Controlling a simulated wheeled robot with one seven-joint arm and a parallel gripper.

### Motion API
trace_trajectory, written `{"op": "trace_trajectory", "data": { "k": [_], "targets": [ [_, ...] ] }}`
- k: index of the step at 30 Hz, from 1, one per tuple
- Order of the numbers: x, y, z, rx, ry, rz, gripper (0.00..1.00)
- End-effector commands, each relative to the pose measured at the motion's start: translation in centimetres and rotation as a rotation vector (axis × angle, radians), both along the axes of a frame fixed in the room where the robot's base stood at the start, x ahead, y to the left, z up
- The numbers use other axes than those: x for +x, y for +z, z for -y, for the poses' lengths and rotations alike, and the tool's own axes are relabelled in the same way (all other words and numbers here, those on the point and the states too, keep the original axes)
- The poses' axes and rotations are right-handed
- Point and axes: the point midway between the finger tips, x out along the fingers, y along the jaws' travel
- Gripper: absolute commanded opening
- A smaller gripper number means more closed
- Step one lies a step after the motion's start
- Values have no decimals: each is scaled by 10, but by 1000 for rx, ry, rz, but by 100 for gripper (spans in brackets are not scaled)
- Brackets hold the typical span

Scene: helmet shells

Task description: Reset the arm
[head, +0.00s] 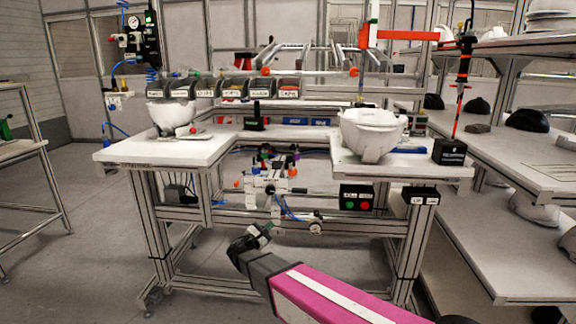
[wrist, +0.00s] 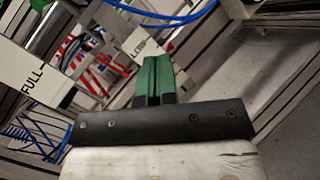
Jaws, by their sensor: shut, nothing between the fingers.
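My arm (head: 325,296) is the magenta and white link reaching in from the lower right in the head view. My gripper (head: 268,228) is at its end, low in front of the workbench and below the tabletop level. In the wrist view my gripper (wrist: 157,62) shows two green fingers pressed together, with nothing between them. The black bar behind the fingers spans the lower middle of that view.
The workbench (head: 160,153) carries a white helmet shell (head: 372,132) at right and another shell (head: 172,117) at left. A pneumatic fixture (head: 272,188) is under the bench, close beyond my gripper. Shelves (head: 520,165) stand at right. Floor (head: 80,270) at left is clear.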

Motion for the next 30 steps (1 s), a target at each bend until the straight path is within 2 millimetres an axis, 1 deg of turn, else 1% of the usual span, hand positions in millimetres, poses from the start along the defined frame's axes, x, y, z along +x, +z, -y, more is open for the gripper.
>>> {"op": "trace_trajectory", "data": {
  "k": [1, 2, 3, 5, 6, 9, 12, 15, 18, 21, 25, 27, 30],
  "targets": [
    [-4, -4, 36, 86, -58, -25, 0],
    [-6, -8, 54, 142, -93, -40, 0],
    [-9, -14, 77, 219, -139, -57, 0],
    [-15, -24, 110, 332, -212, -79, 0],
    [-21, -30, 130, 409, -261, -92, 0],
    [-39, -46, 176, 601, -389, -112, 0],
    [-61, -61, 214, 794, -520, -118, 0],
    [-84, -73, 244, 988, -656, -112, 0],
    [-109, -83, 266, 1181, -792, -96, 0],
    [-133, -90, 282, 1371, -933, -68, 0],
    [-160, -92, 293, 1610, -1110, -21, 0],
    [-171, -91, 296, 1720, -1191, 5, 0],
    [-181, -88, 297, 1842, -1283, 36, 0]
  ]
}}
